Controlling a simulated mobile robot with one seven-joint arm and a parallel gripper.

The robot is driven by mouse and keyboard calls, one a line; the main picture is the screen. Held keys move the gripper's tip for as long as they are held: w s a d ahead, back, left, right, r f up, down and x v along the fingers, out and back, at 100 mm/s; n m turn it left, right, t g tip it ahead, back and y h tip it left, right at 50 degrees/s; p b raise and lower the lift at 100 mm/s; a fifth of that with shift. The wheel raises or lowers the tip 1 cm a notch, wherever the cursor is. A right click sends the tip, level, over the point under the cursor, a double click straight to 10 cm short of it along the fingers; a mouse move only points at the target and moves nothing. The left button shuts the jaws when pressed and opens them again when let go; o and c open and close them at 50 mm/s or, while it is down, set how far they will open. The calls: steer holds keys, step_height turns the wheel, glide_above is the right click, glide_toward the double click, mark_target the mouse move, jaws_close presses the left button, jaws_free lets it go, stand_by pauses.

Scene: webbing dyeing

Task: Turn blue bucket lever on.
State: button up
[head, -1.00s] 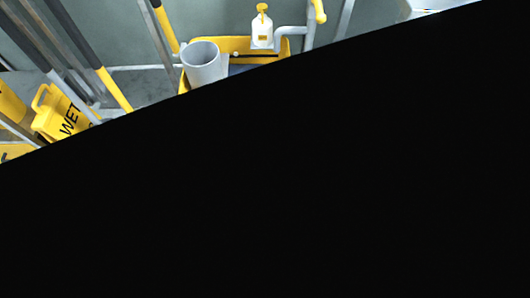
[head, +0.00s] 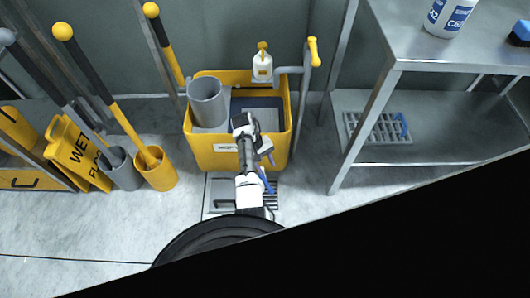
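I see no clearly blue bucket. A yellow mop bucket (head: 212,152) stands on the floor in the middle of the head view, with a grey cylinder (head: 206,103) and a dark blue-grey inner surface inside its rim. A grey upright lever with a yellow grip (head: 313,52) stands at its right side. A white bottle with a yellow top (head: 262,68) is at its back edge. My gripper (head: 242,122) overlaps the bucket's front in the picture, left of the lever and apart from it. Its fingers are too small to tell open or shut. Small blue parts show beside my arm.
A metal shelf (head: 420,45) stands on the right, with a white bottle (head: 448,16) on top and a grate (head: 380,127) below. At left are a yellow wet-floor sign (head: 68,148), a grey pot (head: 122,172) and a yellow pot (head: 157,172) with poles. Black hides the lower right.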

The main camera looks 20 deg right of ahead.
step_height(320, 180, up, 6)
steer(key=shift+f+p, duration=0.1)
steer(key=shift+p, duration=0.35)
steer(key=shift+w+d, duration=0.15)
steer(key=shift+d, duration=0.1)
steer(key=c, duration=0.4)
steer(key=d+m+b, duration=0.1)
steer(key=d+m, duration=0.1)
steer(key=w+d+r+m+t+y+b, duration=0.1)
steer(key=d+m, duration=0.1)
steer(key=m, duration=0.1)
steer(key=w+d+m+y+b, duration=0.1)
steer(key=m, duration=0.1)
steer(key=shift+d+r+m, duration=0.35)
steer(key=shift+d+m, duration=0.05)
jaws_close()
steer(key=s+a+f+m+t+y+b, duration=0.1)
steer(key=f+m+b, duration=0.3)
steer(key=f, duration=0.7)
steer(key=s+a+f+m+t+y+b, duration=0.1)
steer(key=f+m+b, duration=0.4)
steer(key=f, duration=0.6)
steer(key=shift+s+a+m+y, duration=0.25)
steer(key=shift+s+m+y, duration=0.15)
steer(key=shift+s+y, duration=0.45)
